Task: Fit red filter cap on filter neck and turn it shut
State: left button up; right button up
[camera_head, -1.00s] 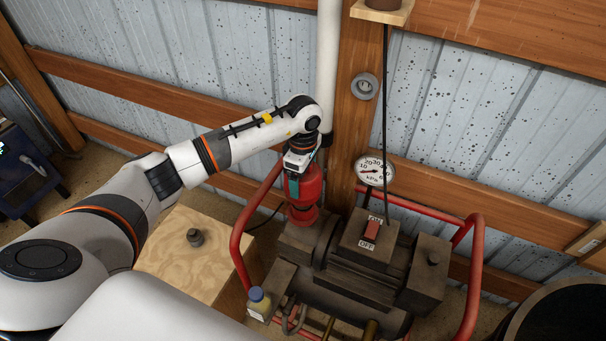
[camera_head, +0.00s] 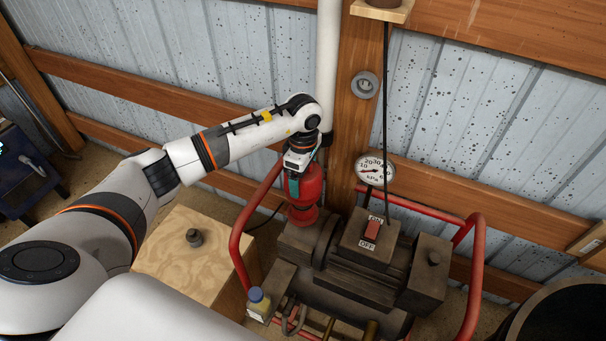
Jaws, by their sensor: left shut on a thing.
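The red filter cap (camera_head: 311,183) is the upper part of a red filter body on the pump's left side, in the head view. Below it is a red lower section (camera_head: 302,214), where the filter neck is; the neck itself is hidden. My left gripper (camera_head: 293,183) comes down from above and is shut on the red cap. The cap looks upright over the lower section, but I cannot tell whether it is seated or turned. My right gripper is not in view.
A dark pump (camera_head: 370,265) stands inside a red tube frame (camera_head: 236,240). A pressure gauge (camera_head: 375,171) and a red switch (camera_head: 372,230) are right of the filter. A wooden block (camera_head: 180,258) stands left. A white pipe (camera_head: 328,60) runs down close behind my wrist.

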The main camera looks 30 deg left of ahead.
pick_arm(q)
jog(key=shift+f, duration=0.2)
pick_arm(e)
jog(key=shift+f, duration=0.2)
pick_arm(q)
jog(key=shift+f+b, duration=3.85)
jog(key=shift+f, duration=0.55)
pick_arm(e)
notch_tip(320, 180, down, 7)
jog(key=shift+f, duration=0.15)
pick_arm(q)
jog(key=o, duration=0.9)
jog(key=shift+c, duration=0.2)
jog(key=shift+a, duration=0.1)
notch_tip(320, 180, up, 7)
jog(key=p, duration=0.4)
jog(key=shift+s+r+p, duration=0.1)
jog(key=shift+r+p, duration=0.35)
jog(key=shift+r, duration=0.15)
jog(key=shift+f, duration=0.1)
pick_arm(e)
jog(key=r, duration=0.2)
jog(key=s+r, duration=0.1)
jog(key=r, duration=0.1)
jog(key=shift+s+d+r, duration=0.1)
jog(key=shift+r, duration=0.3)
